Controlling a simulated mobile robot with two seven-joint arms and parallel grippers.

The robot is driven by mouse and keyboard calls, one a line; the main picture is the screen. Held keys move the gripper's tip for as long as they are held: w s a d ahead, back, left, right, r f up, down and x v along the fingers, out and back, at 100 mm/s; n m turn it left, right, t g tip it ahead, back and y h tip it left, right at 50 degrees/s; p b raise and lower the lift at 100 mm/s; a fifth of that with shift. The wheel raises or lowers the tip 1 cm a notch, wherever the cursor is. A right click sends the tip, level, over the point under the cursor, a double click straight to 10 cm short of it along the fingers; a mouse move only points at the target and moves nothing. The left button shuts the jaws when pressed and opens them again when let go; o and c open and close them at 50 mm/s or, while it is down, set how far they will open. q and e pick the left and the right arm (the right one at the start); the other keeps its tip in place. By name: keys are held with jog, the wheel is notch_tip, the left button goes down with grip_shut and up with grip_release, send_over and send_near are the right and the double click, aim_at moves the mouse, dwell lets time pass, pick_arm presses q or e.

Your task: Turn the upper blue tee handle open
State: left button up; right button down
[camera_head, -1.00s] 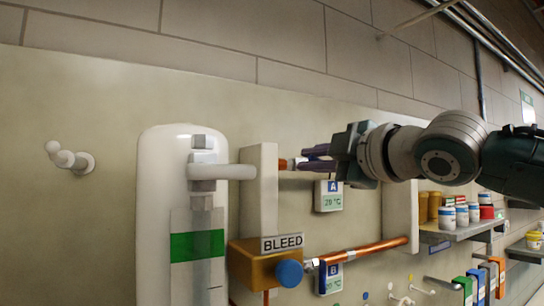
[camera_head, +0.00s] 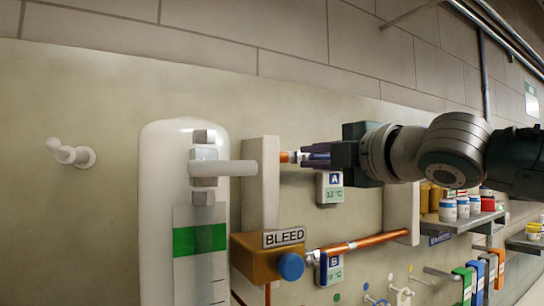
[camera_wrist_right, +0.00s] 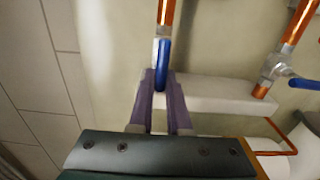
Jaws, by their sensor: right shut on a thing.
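The upper blue tee handle shows in the right wrist view (camera_wrist_right: 163,62), lying in line with the upper copper pipe (camera_wrist_right: 167,12). My right gripper (camera_wrist_right: 160,78) is shut on it, one purple finger on each side. In the head view my right gripper (camera_head: 308,157) is at the upper pipe, just above the tag marked A (camera_head: 334,186), and its fingers hide most of the handle. My left gripper is in neither view.
A lower copper pipe (camera_head: 365,243) runs below, with tag B (camera_head: 335,263) under it. The brown BLEED box (camera_head: 258,262) has a blue knob (camera_head: 291,266). A white tank (camera_head: 160,210) stands left. Shelves with jars (camera_head: 462,208) are at right.

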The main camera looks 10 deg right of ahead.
jog(key=c, duration=0.9)
grip_release()
jog(key=shift+s+d+f+b, duration=0.15)
jog(key=shift+s+d+b, duration=0.05)
jog(key=shift+s+b, duration=0.3)
jog(key=b+v, duration=0.5)
jog(key=v, duration=0.4)
jog(key=shift+b, duration=0.4)
jog(key=shift+w, duration=0.1)
